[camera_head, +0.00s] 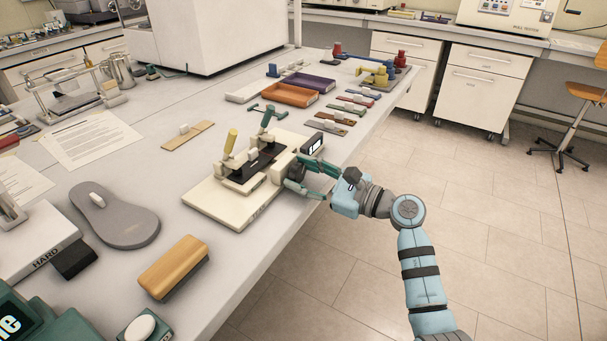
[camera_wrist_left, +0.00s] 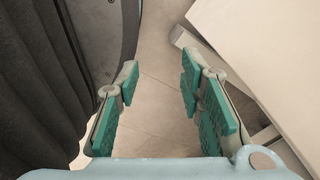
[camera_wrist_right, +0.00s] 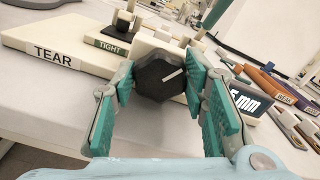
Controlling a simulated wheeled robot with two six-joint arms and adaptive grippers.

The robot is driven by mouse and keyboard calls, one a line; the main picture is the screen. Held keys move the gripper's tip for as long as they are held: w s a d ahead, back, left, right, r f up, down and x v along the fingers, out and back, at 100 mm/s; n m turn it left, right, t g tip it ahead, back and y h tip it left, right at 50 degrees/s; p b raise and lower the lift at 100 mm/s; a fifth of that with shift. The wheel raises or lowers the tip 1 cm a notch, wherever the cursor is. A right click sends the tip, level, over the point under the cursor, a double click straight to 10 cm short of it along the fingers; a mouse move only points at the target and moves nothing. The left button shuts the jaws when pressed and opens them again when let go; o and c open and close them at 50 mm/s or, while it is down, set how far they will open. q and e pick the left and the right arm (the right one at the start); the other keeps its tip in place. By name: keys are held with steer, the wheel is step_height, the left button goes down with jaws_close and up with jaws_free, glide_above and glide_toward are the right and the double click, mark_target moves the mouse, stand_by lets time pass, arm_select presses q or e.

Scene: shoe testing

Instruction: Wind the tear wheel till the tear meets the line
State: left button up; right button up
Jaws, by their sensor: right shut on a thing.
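The cream tear tester (camera_head: 222,205) stands on the bench in the head view. In the right wrist view its base carries a TEAR label (camera_wrist_right: 53,56) and a green TIGHT label (camera_wrist_right: 112,46). The dark tear wheel (camera_wrist_right: 158,76) has a white mark pointing to the upper right. My right gripper (camera_head: 298,178) is shut on the wheel, with one finger on each side. A small display (camera_wrist_right: 250,101) beside it reads in mm; its digit is partly hidden. The tear and the line cannot be made out. My left gripper (camera_wrist_left: 158,88) is open and empty above the floor.
A wooden brush (camera_head: 174,266) and a grey sole (camera_head: 116,217) lie left of the tester. Orange (camera_head: 291,95) and purple (camera_head: 309,82) trays and several strips lie behind it. The bench's right edge is close to the tester.

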steer(key=shift+r+m+p, duration=0.15)
steer(key=shift+m+p, duration=1.05)
steer(key=shift+m, duration=0.2)
steer(key=shift+m+p, duration=1.55)
steer(key=shift+m, duration=0.55)
steer(key=o, duration=1.2)
steer(key=shift+c, duration=0.2)
steer(key=shift+d, duration=0.15)
steer(key=v, duration=1.2)
